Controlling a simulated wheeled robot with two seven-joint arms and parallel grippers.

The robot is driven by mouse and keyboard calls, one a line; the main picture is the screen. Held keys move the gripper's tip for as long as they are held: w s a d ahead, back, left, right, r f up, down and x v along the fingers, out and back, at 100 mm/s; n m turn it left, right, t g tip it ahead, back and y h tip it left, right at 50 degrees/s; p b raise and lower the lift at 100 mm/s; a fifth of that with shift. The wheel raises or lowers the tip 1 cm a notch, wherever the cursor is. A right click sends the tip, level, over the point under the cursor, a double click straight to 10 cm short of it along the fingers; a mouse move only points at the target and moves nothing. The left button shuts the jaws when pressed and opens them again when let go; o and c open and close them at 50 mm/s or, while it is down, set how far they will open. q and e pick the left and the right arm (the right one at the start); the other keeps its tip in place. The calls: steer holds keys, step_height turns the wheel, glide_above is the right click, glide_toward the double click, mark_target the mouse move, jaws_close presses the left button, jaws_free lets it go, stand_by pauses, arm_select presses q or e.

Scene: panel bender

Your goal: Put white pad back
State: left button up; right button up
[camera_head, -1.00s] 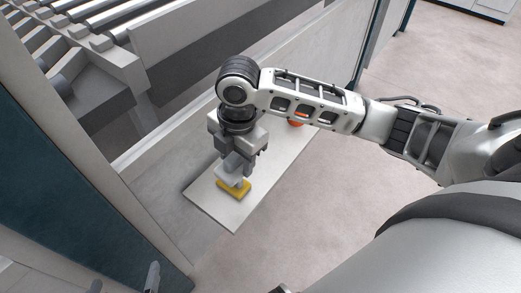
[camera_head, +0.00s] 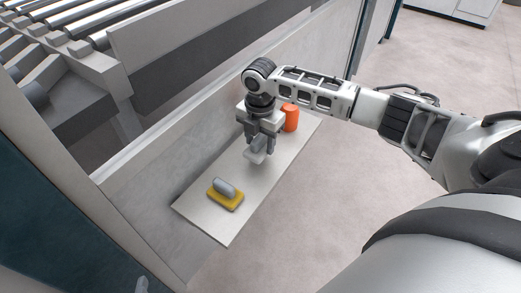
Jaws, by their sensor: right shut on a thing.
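My right gripper (camera_head: 258,146) is shut on a pale pad with a grey handle, the white pad (camera_head: 254,157). It is over the middle of a light shelf board (camera_head: 228,228). The gripper hides part of the pad, and I cannot tell whether its underside touches the board. A yellow pad with a grey handle (camera_head: 225,194) lies on the board to the lower left of the gripper, apart from it. My left gripper is not in view.
An orange-red cylinder (camera_head: 291,118) stands on the board, to the right of and behind the gripper. A grey machine wall (camera_head: 150,185) runs along the board's back side. Rollers (camera_head: 72,17) lie at the upper left. Open floor (camera_head: 320,200) is at the right.

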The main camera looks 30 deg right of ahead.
mark_target(261, 148)
steer(key=shift+w+d+f, duration=0.1)
steer(key=shift+w+f, duration=0.05)
steer(key=shift+f, duration=0.1)
step_height(261, 148, down, 3)
steer(key=shift+d+f+b, duration=0.1)
steer(key=shift+b, duration=0.35)
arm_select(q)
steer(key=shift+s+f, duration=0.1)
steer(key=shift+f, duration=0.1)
arm_select(e)
steer(key=o, duration=0.9)
step_height(261, 148, up, 11)
steer(key=shift+w+r+p, duration=0.1)
steer(key=shift+p, duration=1)
steer(key=shift+r, duration=0.45)
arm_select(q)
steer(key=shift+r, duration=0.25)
